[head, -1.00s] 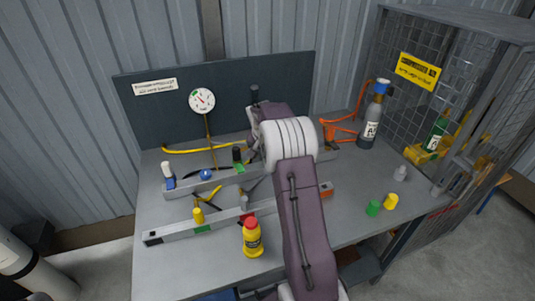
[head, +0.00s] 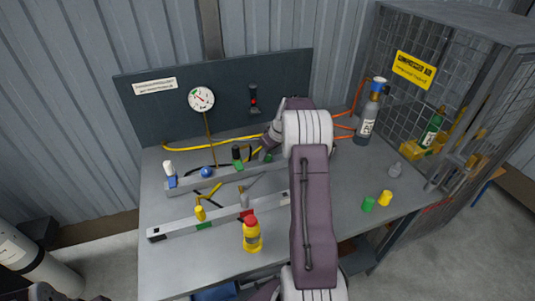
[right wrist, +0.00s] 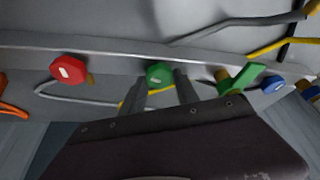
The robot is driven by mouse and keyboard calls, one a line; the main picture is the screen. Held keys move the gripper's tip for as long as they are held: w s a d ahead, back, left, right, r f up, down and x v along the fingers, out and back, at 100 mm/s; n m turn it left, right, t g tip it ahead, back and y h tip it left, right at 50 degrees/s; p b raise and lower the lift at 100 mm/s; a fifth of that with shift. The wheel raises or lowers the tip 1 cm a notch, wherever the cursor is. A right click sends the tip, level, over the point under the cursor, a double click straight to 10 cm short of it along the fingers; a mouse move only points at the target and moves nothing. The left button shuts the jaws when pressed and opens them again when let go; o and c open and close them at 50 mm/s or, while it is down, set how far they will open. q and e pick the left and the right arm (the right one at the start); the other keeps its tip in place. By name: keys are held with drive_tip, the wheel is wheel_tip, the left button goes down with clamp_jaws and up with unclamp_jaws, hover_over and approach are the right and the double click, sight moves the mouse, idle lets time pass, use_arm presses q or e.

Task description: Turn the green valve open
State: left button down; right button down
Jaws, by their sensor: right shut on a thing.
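The green valve (right wrist: 159,74) is a round knob with a pale mark, on the long grey rail (right wrist: 120,47) in the right wrist view. My right gripper (right wrist: 160,88) has its two fingers on either side of the knob, shut on it. In the head view the gripper (head: 268,147) is partly hidden by my right arm, at the back rail. Only a sliver of the green valve (head: 265,156) shows there. A separate green lever (right wrist: 242,77) sits to the right of the knob in the wrist view.
A red knob (right wrist: 68,68) and a blue knob (right wrist: 273,85) share the rail. A gas cylinder (head: 369,120) and caged area (head: 450,80) are at right. The front-left bench is clear.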

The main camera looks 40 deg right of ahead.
drive_tip(key=shift+d+n+g+y+p, duration=0.15)
drive_tip(key=shift+n+y+p, duration=0.2)
drive_tip(key=shift+n, duration=0.75)
drive_tip(key=shift+n+g+y+p, duration=0.2)
drive_tip(key=shift+n+y, duration=0.25)
drive_tip(key=shift+n, duration=0.65)
drive_tip(key=c, duration=1.2)
unclamp_jaws()
drive_tip(key=v, duration=0.9)
drive_tip(key=shift+d+p, duration=0.1)
drive_tip(key=shift+p, duration=0.2)
